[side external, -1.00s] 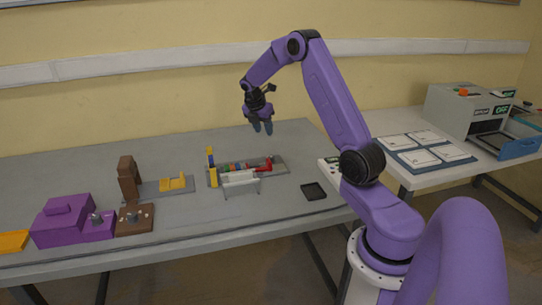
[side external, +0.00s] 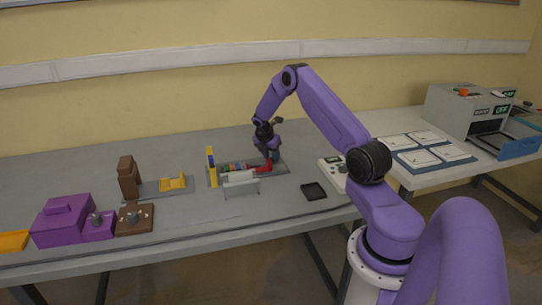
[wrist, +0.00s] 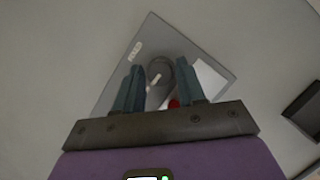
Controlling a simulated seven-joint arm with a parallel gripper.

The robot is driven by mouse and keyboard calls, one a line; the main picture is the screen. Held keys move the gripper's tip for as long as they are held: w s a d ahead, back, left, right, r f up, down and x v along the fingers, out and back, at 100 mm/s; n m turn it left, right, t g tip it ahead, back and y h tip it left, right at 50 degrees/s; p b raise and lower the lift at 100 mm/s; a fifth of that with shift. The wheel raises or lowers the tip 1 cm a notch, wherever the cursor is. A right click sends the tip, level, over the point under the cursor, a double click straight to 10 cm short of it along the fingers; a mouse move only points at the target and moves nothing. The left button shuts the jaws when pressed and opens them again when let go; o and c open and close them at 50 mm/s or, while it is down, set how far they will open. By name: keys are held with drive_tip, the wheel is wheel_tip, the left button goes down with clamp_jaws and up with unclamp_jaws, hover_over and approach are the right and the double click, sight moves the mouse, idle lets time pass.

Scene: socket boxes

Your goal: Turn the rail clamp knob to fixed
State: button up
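The rail clamp knob (wrist: 161,71) is a dark grey round knob with a pale mark, on the grey base plate (wrist: 213,62) in the wrist view. A label reading FIXED (wrist: 135,50) is printed on the plate up and left of it. My gripper (wrist: 160,66) is open, with one finger on each side of the knob; I cannot tell whether they touch it. In the side view my gripper (side external: 272,158) is low over the right end of the rail fixture, and the knob is hidden there. A red part (side external: 263,168) sits beside the gripper.
A white stand (side external: 240,183) is in front of the rail, with a black tray (side external: 313,191) to the right. Yellow (side external: 173,183), brown (side external: 130,177) and purple (side external: 62,220) fixtures stand to the left. The table behind the rail is clear.

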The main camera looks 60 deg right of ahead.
drive_tip(key=shift+f, duration=0.15)
clamp_jaws()
drive_tip(key=shift+w+m+g, duration=0.15)
drive_tip(key=shift+m+g, duration=0.75)
drive_tip(key=shift+m, duration=1.4)
unclamp_jaws()
drive_tip(key=v, duration=1.7)
drive_tip(key=shift+r, duration=0.3)
drive_tip(key=shift+d, duration=0.15)
